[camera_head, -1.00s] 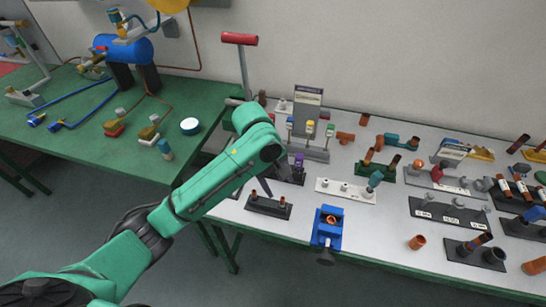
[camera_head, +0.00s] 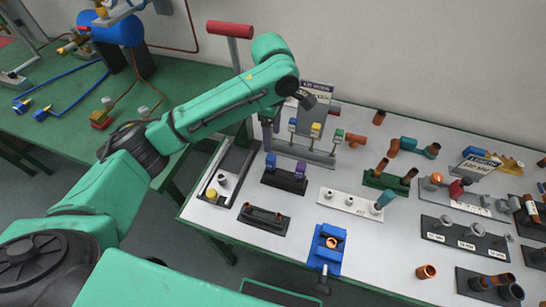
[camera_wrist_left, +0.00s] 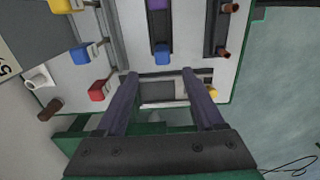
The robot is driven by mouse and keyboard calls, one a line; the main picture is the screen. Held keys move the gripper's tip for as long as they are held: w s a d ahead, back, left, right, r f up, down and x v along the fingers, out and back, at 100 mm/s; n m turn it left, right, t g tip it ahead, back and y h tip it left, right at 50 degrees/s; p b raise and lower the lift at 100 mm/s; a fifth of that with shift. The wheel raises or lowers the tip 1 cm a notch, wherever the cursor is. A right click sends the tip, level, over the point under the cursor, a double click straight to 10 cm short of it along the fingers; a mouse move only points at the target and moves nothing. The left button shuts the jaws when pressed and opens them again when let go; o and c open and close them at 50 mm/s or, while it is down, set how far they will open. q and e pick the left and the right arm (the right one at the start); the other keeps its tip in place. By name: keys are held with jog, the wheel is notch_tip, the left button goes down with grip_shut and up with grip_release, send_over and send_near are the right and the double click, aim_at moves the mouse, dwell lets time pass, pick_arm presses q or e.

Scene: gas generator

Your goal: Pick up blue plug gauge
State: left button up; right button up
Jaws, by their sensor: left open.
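The blue plug gauge (camera_head: 270,161) stands on a dark stand (camera_head: 285,178) beside a purple plug gauge (camera_head: 299,167) in the head view. It also shows in the left wrist view (camera_wrist_left: 162,54), just beyond the fingertips. My left gripper (camera_head: 271,132) is partly hidden by its own arm in the head view and appears behind the blue gauge. In the left wrist view, my left gripper (camera_wrist_left: 160,76) is open and empty, its two fingers apart. The blue gauge lines up with the gap between them and looks untouched. My right gripper is not in view.
A rack with blue, yellow and green gauges (camera_head: 316,129) stands close by, behind the stand. A black tray (camera_head: 228,172) lies to the left. A dark holder (camera_head: 262,217) and a blue vise (camera_head: 325,247) are in front. Bare table lies between them.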

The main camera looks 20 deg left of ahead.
aim_at(271, 157)
pick_arm(q)
jog(key=f, duration=0.1)
jog(key=s+f, duration=0.1)
jog(key=f, duration=0.1)
jog(key=shift+a+f+p, duration=0.1)
jog(key=shift+f+p, duration=0.2)
jog(key=f, duration=0.2)
jog(key=f+p, duration=0.1)
jog(key=f, duration=0.3)
jog(key=shift+w+f+p, duration=0.3)
jog(key=shift+f+p, duration=0.05)
jog(key=shift+f, duration=0.05)
jog(key=shift+s, duration=0.1)
jog(key=shift+f, duration=0.1)
jog(key=c, duration=0.3)
grip_shut()
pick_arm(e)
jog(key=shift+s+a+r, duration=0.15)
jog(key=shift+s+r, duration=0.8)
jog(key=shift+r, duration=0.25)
